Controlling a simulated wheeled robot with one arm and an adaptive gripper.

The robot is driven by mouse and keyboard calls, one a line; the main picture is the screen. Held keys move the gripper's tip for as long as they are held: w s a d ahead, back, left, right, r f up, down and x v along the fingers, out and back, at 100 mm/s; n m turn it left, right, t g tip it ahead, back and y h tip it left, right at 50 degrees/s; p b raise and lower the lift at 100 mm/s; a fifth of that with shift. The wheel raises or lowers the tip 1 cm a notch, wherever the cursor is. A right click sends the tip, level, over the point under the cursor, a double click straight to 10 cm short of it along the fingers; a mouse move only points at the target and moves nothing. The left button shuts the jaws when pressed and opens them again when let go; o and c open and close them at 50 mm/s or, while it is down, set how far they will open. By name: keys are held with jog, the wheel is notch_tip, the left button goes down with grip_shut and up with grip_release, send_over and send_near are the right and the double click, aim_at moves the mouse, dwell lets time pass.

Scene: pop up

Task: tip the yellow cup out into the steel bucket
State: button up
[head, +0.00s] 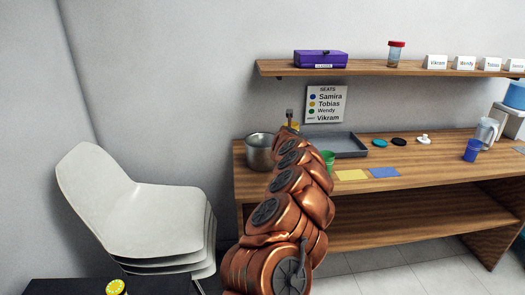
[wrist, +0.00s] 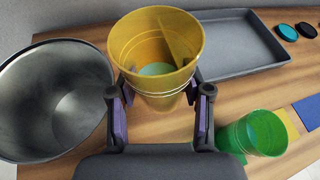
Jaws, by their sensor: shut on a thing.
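The yellow cup (wrist: 157,88) is upright between the two fingers of my gripper (wrist: 158,100), which is shut on it. Inside the cup I see a pale teal round patch at the bottom and a yellow wedge-like shape against the wall; I cannot tell exactly what they are. In the head view only a sliver of the yellow cup (head: 295,126) shows behind my arm. The steel bucket (wrist: 48,100) stands just left of the cup in the wrist view, apart from it, and looks empty. It also shows on the counter in the head view (head: 260,152).
A green cup (wrist: 255,133) stands close right of my gripper. A grey tray (wrist: 235,60) lies behind it. Yellow and blue mats (head: 384,172), dark and teal discs, a blue cup (head: 471,151) and a jug (head: 487,132) are further right. A shelf (head: 390,68) hangs above.

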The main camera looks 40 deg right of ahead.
jog(key=shift+w+a+r+n+g+h+p, duration=0.15)
jog(key=shift+w+a+r+n+h, duration=0.15)
jog(key=shift+r, duration=0.4)
jog(key=shift+w+a+r+n+g+h+p, duration=0.15)
jog(key=shift+r+n, duration=0.25)
jog(key=shift+r, duration=0.25)
jog(key=shift+w+a+r+n+g+h, duration=0.25)
jog(key=shift+w+r+n+g+h, duration=0.15)
jog(key=shift+n, duration=0.3)
jog(key=shift+w+a+r+n+h, duration=0.3)
jog(key=shift+w+r+n, duration=0.1)
jog(key=shift+n, duration=0.1)
jog(key=shift+f+n+g, duration=0.3)
jog(key=shift+f+n, duration=0.1)
jog(key=shift+f, duration=0.15)
jog(key=shift+r+n+g+h+p, duration=0.15)
jog(key=shift+n+g+h+p, duration=0.15)
jog(key=shift+n+h, duration=0.6)
jog(key=shift+r+n+p, duration=0.2)
jog(key=shift+n+p, duration=0.4)
jog(key=shift+n, duration=0.1)
jog(key=shift+f+n, duration=0.25)
jog(key=shift+n, duration=0.05)
jog(key=shift+f+n+h+p, duration=0.2)
jog(key=shift+n+h+p, duration=0.1)
jog(key=shift+p, duration=0.15)
dwell(1.0)
